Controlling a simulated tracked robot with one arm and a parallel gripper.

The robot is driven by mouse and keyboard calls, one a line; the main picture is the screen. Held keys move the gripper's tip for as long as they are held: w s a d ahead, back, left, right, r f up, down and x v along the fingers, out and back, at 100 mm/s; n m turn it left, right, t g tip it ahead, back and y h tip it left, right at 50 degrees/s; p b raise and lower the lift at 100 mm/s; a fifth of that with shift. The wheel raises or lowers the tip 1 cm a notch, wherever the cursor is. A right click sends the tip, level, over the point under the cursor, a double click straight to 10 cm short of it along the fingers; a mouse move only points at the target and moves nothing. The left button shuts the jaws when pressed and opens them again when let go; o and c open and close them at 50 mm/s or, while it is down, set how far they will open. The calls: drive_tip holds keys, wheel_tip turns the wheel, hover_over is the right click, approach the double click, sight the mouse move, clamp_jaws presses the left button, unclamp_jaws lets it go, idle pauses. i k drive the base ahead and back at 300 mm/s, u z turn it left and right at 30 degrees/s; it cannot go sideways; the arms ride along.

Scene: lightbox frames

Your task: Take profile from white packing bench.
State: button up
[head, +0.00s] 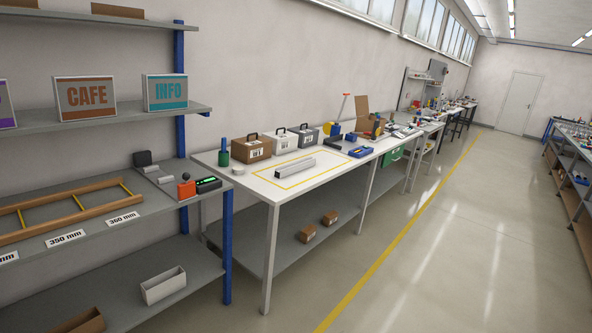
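A silver-grey profile (295,168), a short straight bar, lies on the white packing bench (262,188). It lies inside a yellow marked rectangle (283,186) on the bench top, roughly along the bench's length. Nothing covers it. My gripper is not in view, so I cannot see its state or whether it holds anything.
A brown case (251,149), a white case (286,144) and a grey case stand along the wall behind the profile. A grey shelf rack (150,205) with a blue post stands left, close to the bench. Open floor (440,230) with a yellow line lies to the right.

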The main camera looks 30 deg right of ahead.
sight(280, 172)
drive_tip(key=z, duration=0.75)
drive_tip(key=i, duration=1.25)
drive_tip(key=z, duration=1.25)
drive_tip(key=i, duration=2.55)
drive_tip(key=u, duration=0.35)
drive_tip(key=i, duration=1.2)
drive_tip(key=u, duration=1.25)
drive_tip(key=i, duration=0.85)
drive_tip(key=u, duration=0.5)
drive_tip(key=k, duration=0.75)
